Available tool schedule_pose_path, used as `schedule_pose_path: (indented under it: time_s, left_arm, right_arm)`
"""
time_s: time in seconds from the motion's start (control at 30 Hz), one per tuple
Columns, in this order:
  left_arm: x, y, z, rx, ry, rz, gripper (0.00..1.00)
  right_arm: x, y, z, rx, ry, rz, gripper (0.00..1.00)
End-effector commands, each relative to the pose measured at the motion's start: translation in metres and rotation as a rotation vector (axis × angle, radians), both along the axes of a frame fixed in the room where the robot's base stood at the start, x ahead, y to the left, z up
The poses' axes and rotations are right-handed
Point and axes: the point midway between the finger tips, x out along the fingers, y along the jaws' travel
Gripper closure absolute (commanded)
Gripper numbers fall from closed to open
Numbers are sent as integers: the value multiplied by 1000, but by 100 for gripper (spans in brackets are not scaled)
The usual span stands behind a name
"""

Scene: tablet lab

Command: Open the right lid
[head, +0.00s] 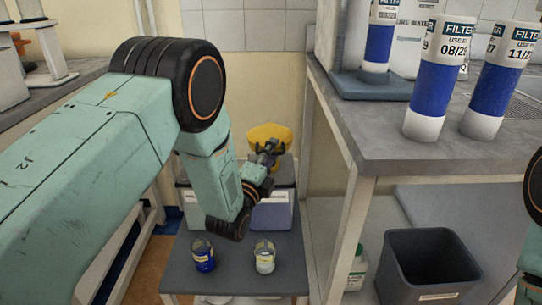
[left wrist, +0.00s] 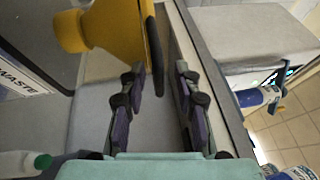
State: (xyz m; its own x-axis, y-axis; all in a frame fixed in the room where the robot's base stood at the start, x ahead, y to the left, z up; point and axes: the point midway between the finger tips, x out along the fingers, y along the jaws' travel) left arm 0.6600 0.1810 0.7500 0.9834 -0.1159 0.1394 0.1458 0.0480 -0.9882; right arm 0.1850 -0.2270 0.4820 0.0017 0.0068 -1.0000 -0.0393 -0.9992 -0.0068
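A yellow funnel (head: 268,132) shows behind my left gripper (head: 268,160) in the head view, above two boxes. In the left wrist view the funnel (left wrist: 98,28) lies on its side in the picture, with a thin dark disc or rim (left wrist: 154,45) along its wide end. I cannot tell whether this dark piece is the right lid. The dark piece is close to the left finger; contact is unclear. My right gripper is out of view.
A pale box (head: 196,208) and a lilac-fronted box (head: 272,213) stand on a low grey table (head: 236,278). A blue tin (head: 202,256) and a pale tin (head: 264,258) stand in front. A grey bench (head: 400,150) with filter bottles rises at the right, above a dark bin (head: 425,262).

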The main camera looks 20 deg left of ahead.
Motion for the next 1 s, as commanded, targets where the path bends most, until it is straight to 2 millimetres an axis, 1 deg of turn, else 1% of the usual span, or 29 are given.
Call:
schedule_pose_path:
  time_s: [0.23,0.6,1.0]
  left_arm:
    - [2,0,0,0,0,0,69]
    - [2,0,0,0,0,0,100]
    - [3,0,1,0,-1,0,100]
  right_arm:
    - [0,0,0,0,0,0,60]
    - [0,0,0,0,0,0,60]
    - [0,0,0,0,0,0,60]
